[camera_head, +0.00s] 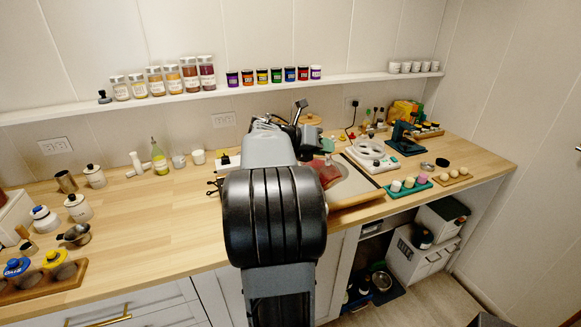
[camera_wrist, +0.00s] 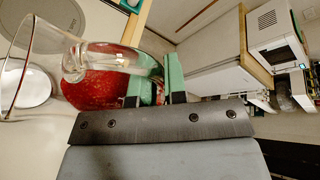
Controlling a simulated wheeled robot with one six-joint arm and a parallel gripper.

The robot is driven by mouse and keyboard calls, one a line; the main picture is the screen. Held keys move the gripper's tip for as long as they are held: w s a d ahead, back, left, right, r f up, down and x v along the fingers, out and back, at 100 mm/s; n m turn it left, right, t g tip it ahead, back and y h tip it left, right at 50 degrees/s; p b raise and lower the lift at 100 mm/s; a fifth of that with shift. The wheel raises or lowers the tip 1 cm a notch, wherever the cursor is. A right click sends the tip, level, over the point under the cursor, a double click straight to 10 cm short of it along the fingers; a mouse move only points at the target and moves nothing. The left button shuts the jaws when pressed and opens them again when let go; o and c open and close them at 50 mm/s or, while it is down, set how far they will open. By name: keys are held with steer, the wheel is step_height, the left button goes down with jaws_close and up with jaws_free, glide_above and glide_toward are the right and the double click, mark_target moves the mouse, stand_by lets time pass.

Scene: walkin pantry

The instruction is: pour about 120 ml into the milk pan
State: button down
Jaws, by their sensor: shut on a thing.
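My gripper (camera_wrist: 155,88), with green fingers, is shut on a clear glass vessel (camera_wrist: 98,60) in the wrist view. The vessel's wide clear end points left in that picture. Red shows in or behind the glass; I cannot tell which. In the head view my arm hides most of the gripper and vessel, and a red patch (camera_head: 327,172) shows just right of the arm. A small metal pan with a handle (camera_head: 75,235) stands on the counter at the left; I cannot tell if it is the milk pan. A white round dish (camera_wrist: 35,88) lies beyond the glass.
A white appliance with a ring (camera_head: 370,154) and a green tray of small cups (camera_head: 410,187) stand right of my arm. White lidded jars (camera_head: 78,207) and a wooden tray (camera_head: 45,287) are at the left. The counter between the pan and my arm is mostly clear.

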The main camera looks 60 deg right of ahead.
steer(key=shift+w, duration=0.1)
steer(key=shift+w+d+r+n+g, duration=0.1)
steer(key=shift+w+d+n+g, duration=0.15)
steer(key=shift+w+n+g, duration=0.3)
stand_by(0.4)
steer(key=shift+w+d+r+n+p, duration=0.15)
steer(key=shift+n+p, duration=0.1)
steer(key=shift+p, duration=0.2)
steer(key=shift+w+f+p, duration=0.2)
steer(key=shift+w+p, duration=0.05)
steer(key=shift+p, duration=0.05)
steer(key=shift+s+f, duration=0.1)
steer(key=shift+s, duration=0.05)
steer(key=shift+f+p, duration=0.1)
steer(key=shift+p, duration=0.35)
steer(key=shift+w+d+f+n+g+p, duration=0.25)
steer(key=shift+w+p, duration=0.1)
steer(key=shift+p, duration=0.2)
steer(key=shift+w+d+f+n+g+p, duration=0.1)
steer(key=shift+w+n+g+p, duration=0.2)
steer(key=shift+p, duration=0.25)
stand_by(0.5)
